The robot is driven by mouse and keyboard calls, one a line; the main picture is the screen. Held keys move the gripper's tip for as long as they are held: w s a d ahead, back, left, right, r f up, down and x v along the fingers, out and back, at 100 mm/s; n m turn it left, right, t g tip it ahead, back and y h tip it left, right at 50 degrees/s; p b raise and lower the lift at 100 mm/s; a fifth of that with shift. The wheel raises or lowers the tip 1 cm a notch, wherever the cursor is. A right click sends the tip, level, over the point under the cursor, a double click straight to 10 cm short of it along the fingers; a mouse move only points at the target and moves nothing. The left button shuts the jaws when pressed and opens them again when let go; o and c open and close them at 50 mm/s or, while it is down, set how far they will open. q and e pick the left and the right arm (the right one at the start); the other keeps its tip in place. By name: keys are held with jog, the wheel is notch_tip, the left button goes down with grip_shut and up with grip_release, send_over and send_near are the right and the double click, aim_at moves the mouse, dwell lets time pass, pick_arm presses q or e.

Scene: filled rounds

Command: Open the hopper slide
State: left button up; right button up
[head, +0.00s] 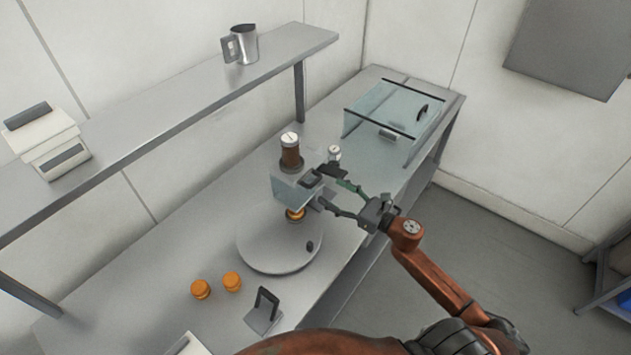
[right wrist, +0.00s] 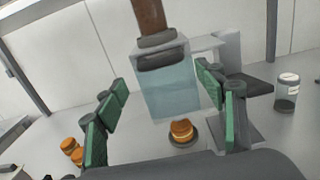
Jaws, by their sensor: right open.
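The hopper (head: 290,190) is a grey, see-through box with a brown cylinder and white cap on top. It stands over a round grey turntable (head: 262,252). In the right wrist view the see-through box (right wrist: 168,95) is straight ahead, with a dark bar (right wrist: 161,60) across its upper front. I cannot tell whether that bar is the slide or how far it is open. My right gripper (head: 331,194) is open just right of the hopper. In the right wrist view its green-padded fingers (right wrist: 162,82) stand apart on either side of the box, holding nothing. My left gripper is not in view.
An orange-brown round (right wrist: 181,130) sits below the hopper. Two more rounds (head: 216,286) and a dark-handled tool (head: 265,308) lie on the bench. A small capped jar (head: 334,153) stands behind the gripper, a glass case (head: 392,112) farther back. A shelf (head: 170,108) runs above the left side.

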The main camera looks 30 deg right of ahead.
aim_at(315, 180)
jog(key=p+x, duration=0.2)
jog(key=x, duration=0.5)
jog(key=shift+w+a, duration=0.15)
jog(key=shift+w, duration=0.1)
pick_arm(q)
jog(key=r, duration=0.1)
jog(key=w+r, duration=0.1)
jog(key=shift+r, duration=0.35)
pick_arm(e)
jog(key=shift+c, duration=0.4)
